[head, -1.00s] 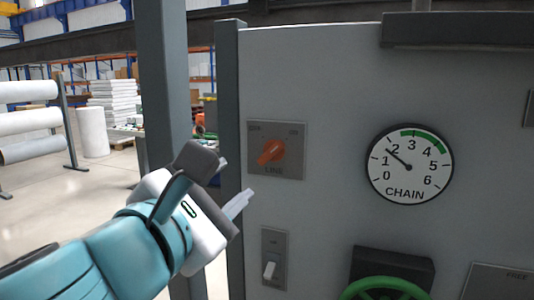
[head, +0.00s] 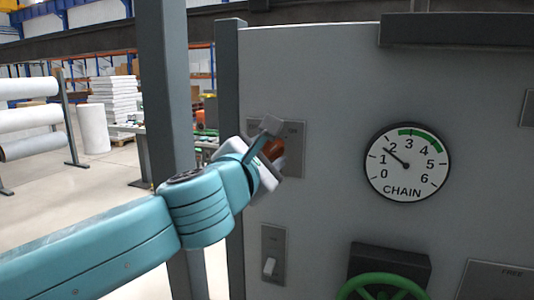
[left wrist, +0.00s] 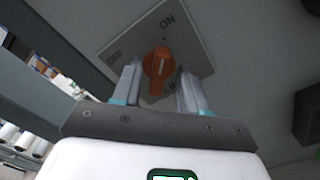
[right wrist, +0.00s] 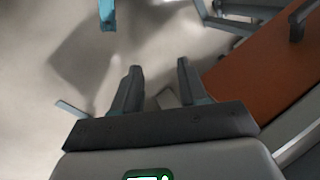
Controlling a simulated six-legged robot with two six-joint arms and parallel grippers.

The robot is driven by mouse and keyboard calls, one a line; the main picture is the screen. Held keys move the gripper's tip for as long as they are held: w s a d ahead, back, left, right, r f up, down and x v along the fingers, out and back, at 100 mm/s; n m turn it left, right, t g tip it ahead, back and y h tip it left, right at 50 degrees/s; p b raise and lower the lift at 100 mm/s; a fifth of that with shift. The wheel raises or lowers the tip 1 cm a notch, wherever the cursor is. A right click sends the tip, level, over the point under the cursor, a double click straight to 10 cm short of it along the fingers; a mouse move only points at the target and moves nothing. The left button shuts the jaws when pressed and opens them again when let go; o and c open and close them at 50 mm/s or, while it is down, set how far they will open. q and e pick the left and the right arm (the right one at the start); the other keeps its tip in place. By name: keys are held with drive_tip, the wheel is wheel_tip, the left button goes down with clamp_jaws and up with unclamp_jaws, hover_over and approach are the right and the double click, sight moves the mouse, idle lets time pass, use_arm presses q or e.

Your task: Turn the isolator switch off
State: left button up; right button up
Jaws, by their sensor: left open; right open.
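The isolator switch is an orange knob (left wrist: 158,68) on a grey plate (left wrist: 196,62) marked OFF and ON. Its pale line points towards the ON corner in the left wrist view. In the head view the knob (head: 274,147) is partly hidden behind my left gripper (head: 272,152). My left gripper is open, with one finger on each side of the knob; I cannot tell whether they touch it. My right gripper (right wrist: 158,82) is open and empty, away from the panel.
A grey post (head: 167,100) stands left of the panel.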

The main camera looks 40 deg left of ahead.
use_arm(q)
drive_tip(key=shift+s, duration=0.1)
clamp_jaws()
drive_tip(key=n+b, duration=0.1)
drive_tip(key=n, duration=0.3)
drive_tip(key=shift+a+n+b, duration=0.1)
drive_tip(key=shift+n+b, duration=0.2)
drive_tip(key=shift+b, duration=0.05)
drive_tip(key=n+b, duration=0.1)
drive_tip(key=n, duration=0.3)
drive_tip(key=shift+n+b, duration=0.3)
drive_tip(key=shift+b, duration=0.05)
drive_tip(key=n+b, duration=0.2)
drive_tip(key=n, duration=0.3)
drive_tip(key=shift+a, duration=0.15)
drive_tip(key=shift+s+r+n+b, duration=0.15)
drive_tip(key=shift+n+b, duration=0.75)
drive_tip(key=shift+n, duration=0.9)
